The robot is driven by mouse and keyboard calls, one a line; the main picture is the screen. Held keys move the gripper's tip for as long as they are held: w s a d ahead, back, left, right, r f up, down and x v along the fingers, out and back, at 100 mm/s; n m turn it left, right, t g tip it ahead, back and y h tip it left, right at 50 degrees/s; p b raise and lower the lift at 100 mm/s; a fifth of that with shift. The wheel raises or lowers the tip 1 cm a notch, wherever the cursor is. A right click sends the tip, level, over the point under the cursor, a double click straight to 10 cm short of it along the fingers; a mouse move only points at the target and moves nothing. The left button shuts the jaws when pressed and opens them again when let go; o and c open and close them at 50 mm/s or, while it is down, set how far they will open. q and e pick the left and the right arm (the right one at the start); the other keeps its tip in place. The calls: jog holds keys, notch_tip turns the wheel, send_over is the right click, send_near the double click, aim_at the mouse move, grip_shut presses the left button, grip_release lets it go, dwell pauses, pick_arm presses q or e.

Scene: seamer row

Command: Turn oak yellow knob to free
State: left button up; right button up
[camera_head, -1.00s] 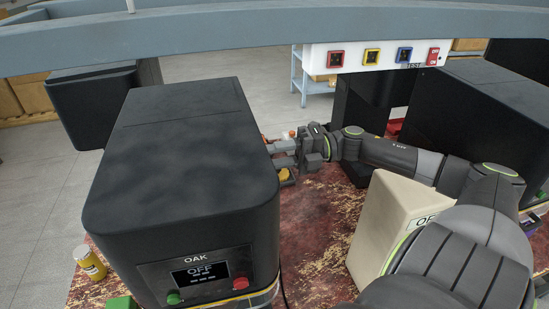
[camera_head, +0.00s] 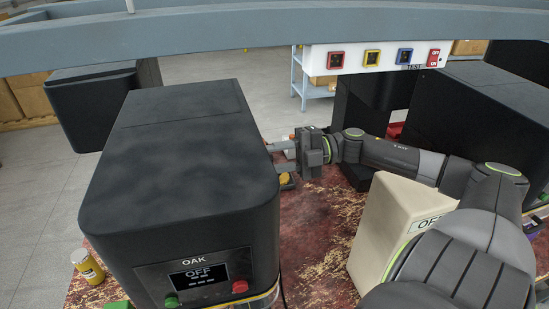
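The OAK machine (camera_head: 185,175) is a large black box at the left, its front screen reading OFF. A small yellow part (camera_head: 285,178), which may be the yellow knob, shows on a dark base low beside the machine's right side. My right gripper (camera_head: 275,157) reaches in from the right, just above this yellow part. Its two fingers are apart, one above the other, pointing left at the machine's side. The fingertips are close to or partly behind the machine's edge, so contact cannot be told. My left gripper is not in view.
A cream box (camera_head: 385,225) marked OFF stands under my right arm. A yellow bottle (camera_head: 88,266) stands at the left front. A white panel (camera_head: 385,57) with coloured squares hangs at the back. Worn red tabletop (camera_head: 315,225) is bare between the OAK machine and cream box.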

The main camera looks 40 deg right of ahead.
jog(key=o, duration=1)
jog(key=shift+d, duration=0.1)
jog(key=shift+c, duration=0.2)
jog(key=v, duration=1.7)
jog(key=shift+d, duration=0.15)
